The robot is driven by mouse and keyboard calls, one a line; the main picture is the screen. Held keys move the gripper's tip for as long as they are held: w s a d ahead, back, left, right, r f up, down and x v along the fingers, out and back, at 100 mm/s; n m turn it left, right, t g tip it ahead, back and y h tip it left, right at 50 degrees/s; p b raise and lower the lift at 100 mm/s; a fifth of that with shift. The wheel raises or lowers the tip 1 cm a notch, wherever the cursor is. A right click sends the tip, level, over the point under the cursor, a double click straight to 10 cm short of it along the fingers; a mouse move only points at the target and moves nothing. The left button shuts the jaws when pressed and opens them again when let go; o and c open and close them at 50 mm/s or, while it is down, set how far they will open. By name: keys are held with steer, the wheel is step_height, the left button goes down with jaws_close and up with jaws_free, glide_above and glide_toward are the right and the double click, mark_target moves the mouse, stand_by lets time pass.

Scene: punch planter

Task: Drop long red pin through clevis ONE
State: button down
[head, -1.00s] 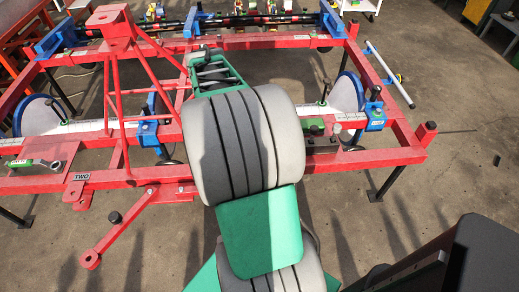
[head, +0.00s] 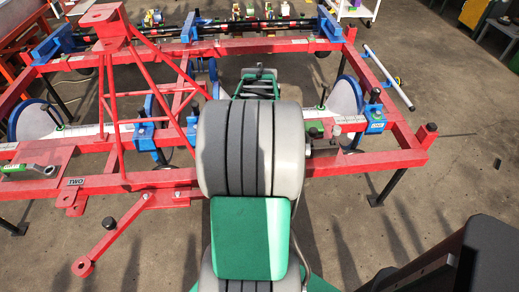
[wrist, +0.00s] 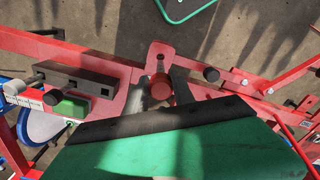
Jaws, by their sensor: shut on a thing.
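In the wrist view the red pin's round head (wrist: 161,88) shows between the dark fingers of my gripper (wrist: 160,88). The gripper is shut on the pin, and I see it nearly end-on. A red clevis plate (wrist: 160,53) stands just beyond the pin at the front beam. A small dark spot lies between them; I cannot tell whether it is a hole or the pin's shaft. The pin's lower end is hidden. In the head view my arm hides the gripper, the pin and this clevis. The clevis marked TWO (head: 72,197) is at the left.
The red frame's front beam (head: 385,160) runs across. A hinged red bar (head: 108,234) with a black knob juts forward at the left. A dark block with knobs (wrist: 72,80) sits on the beam beside the clevis. Open floor (head: 455,165) lies to the right.

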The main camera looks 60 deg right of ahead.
steer(key=shift+f+b, duration=1)
steer(key=shift+f, duration=1)
steer(key=shift+p, duration=0.5)
step_height(320, 180, down, 12)
steer(key=b, duration=0.7)
steer(key=shift+r, duration=0.15)
stand_by(3.3)
steer(key=c, duration=1)
jaws_free()
